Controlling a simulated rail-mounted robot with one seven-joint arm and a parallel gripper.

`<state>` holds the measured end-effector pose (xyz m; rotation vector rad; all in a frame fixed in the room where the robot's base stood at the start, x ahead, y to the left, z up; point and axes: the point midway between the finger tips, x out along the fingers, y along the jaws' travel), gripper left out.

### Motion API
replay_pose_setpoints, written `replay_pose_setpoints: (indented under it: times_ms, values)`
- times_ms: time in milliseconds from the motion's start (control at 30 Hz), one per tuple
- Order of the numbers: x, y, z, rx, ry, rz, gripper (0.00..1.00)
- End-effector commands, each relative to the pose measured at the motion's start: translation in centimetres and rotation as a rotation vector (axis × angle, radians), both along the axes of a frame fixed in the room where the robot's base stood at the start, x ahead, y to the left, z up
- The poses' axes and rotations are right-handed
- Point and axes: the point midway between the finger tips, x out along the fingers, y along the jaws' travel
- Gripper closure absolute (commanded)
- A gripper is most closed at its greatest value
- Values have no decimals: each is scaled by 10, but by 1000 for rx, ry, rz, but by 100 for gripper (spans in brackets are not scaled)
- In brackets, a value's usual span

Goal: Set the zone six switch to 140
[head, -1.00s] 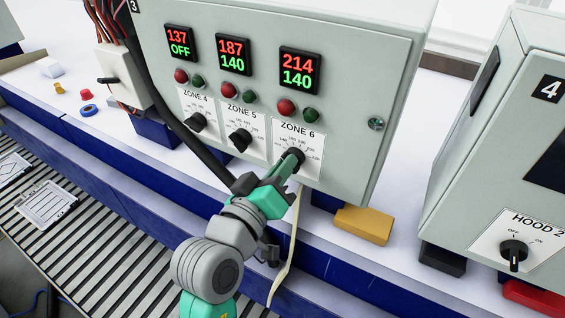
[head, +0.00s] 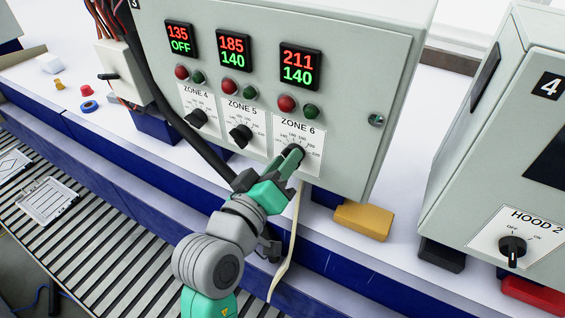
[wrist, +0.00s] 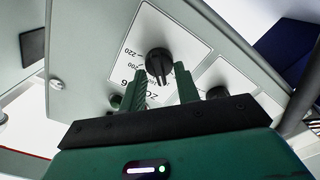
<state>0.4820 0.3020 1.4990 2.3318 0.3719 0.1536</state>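The zone six switch (head: 296,151) is a black rotary knob on a white dial plate (head: 316,160) on the grey cabinet. Its display (head: 300,66) reads 211 in red and 140 in green. My gripper (head: 291,157) is at the knob and partly hides it in the head view. In the wrist view, the knob (wrist: 158,62) lies ahead of my gripper (wrist: 161,74). The fingers are apart, one on each side of the knob's grip, with visible gaps. The knob's exact pointer position is hard to read.
The zone five knob (head: 241,135) and zone four knob (head: 197,118) sit to the left. A thick black cable (head: 165,105) hangs across the cabinet's left side. A yellow block (head: 362,222) lies below right. The hood 2 cabinet (head: 500,150) stands at the right.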

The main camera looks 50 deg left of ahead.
Motion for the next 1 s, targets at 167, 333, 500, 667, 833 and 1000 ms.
replay_pose_setpoints:
  times_ms: [167, 333, 500, 667, 833, 1000]
  values:
    - [-15, -4, -3, 1, 0, 2, 68]
    - [-49, -15, -3, 1, 0, 2, 68]
    - [-70, -23, -2, 1, 0, 0, 68]
    - [-75, -25, 0, 0, 0, 0, 68]
    - [-74, -24, 0, 0, 0, 0, 68]
    - [-74, -24, 0, 0, 0, 0, 68]
